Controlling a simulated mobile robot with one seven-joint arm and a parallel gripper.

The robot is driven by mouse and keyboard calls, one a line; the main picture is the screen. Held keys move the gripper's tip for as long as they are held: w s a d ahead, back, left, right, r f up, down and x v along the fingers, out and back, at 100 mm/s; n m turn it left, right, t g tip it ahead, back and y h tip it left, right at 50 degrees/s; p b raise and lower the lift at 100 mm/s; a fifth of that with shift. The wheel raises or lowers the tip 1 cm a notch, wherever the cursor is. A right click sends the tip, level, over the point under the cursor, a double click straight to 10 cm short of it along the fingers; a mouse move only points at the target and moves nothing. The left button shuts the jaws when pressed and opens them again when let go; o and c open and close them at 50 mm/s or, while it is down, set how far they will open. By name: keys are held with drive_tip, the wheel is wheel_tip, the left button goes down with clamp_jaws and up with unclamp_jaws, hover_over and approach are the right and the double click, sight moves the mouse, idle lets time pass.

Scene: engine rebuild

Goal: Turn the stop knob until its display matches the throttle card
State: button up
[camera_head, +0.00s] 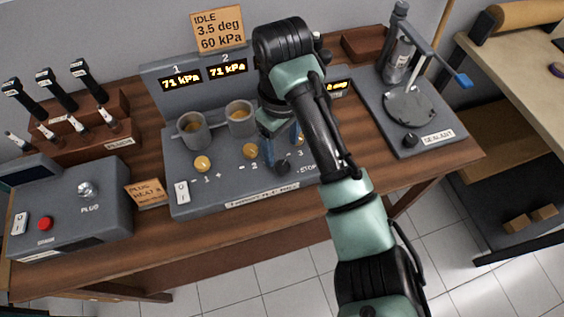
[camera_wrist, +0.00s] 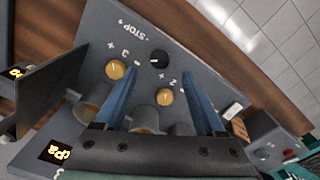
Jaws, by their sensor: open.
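The throttle card (camera_head: 217,30) stands behind the panel and reads "IDLE 3.5 deg 60 kPa". The black stop knob (camera_head: 283,167) sits at the front of the grey panel, left of the "- STOP +" label. The stop knob also shows in the wrist view (camera_wrist: 160,59). My gripper (camera_head: 281,156) is open over the panel, pointing down, with its blue fingertips (camera_wrist: 154,62) close to either side of the knob. I cannot tell whether they touch it. Displays 1 (camera_head: 180,78) and 2 (camera_head: 227,68) both read 71 kPa. A right display (camera_head: 338,86) is partly hidden by my arm, its reading unclear.
Brass knobs 1 (camera_head: 202,163), 2 (camera_head: 250,151) and 3 (camera_wrist: 115,69) stand near the stop knob. Grey cups (camera_head: 193,130) rise behind them. A rocker switch (camera_head: 182,192) is at the panel's front left.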

sight(282, 165)
wheel_tip(282, 165, down, 4)
drive_tip(key=shift+f+b, duration=0.1)
drive_tip(key=shift+b, duration=0.6)
drive_tip(key=shift+f, duration=1.2)
drive_tip(key=shift+p, duration=0.3)
clamp_jaws()
